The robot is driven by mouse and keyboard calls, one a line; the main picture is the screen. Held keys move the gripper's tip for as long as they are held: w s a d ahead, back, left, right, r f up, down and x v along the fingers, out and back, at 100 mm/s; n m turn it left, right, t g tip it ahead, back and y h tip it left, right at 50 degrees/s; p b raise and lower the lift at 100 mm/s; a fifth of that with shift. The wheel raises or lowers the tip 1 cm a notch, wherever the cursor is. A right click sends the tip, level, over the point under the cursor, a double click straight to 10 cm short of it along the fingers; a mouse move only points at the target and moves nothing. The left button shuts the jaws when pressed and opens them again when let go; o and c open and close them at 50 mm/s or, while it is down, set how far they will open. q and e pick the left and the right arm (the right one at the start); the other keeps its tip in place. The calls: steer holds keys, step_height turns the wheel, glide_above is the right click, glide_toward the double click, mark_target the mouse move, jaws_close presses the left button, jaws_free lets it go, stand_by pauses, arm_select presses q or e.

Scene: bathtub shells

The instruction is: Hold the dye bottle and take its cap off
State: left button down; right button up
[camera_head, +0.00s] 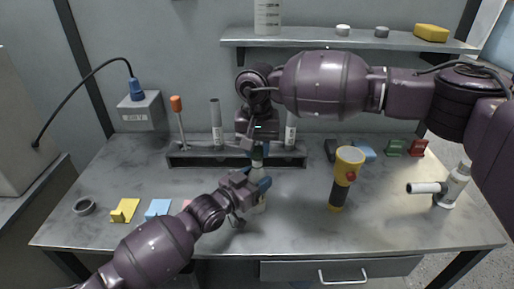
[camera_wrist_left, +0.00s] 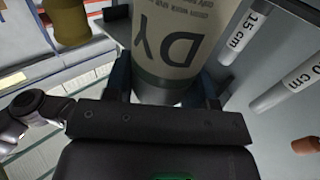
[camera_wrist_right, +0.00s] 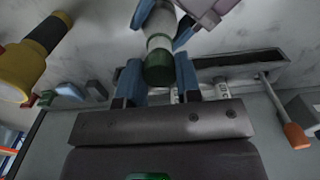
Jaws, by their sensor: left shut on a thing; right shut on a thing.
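The dye bottle (camera_wrist_left: 180,40) is pale with dark lettering and fills the left wrist view. My left gripper (camera_head: 258,188) is shut around its body and holds it near the middle of the table in the head view. The dark green cap (camera_wrist_right: 159,70) sits in line with the bottle's pale neck in the right wrist view. My right gripper (camera_wrist_right: 159,80) is shut on the cap from above, one blue finger on each side. In the head view my right gripper (camera_head: 259,148) hides most of the cap. I cannot tell whether the cap is loosened.
A grey rack (camera_head: 235,160) with upright tubes and an orange-handled tool (camera_head: 177,105) stands behind the bottle. A yellow flashlight (camera_head: 347,165) stands to the right. A white tool (camera_head: 455,185) is at the far right.

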mark_target(257, 149)
steer(key=shift+r, duration=2)
arm_select(q)
steer(key=shift+c, duration=1.8)
jaws_free()
steer(key=shift+s+a, duration=0.1)
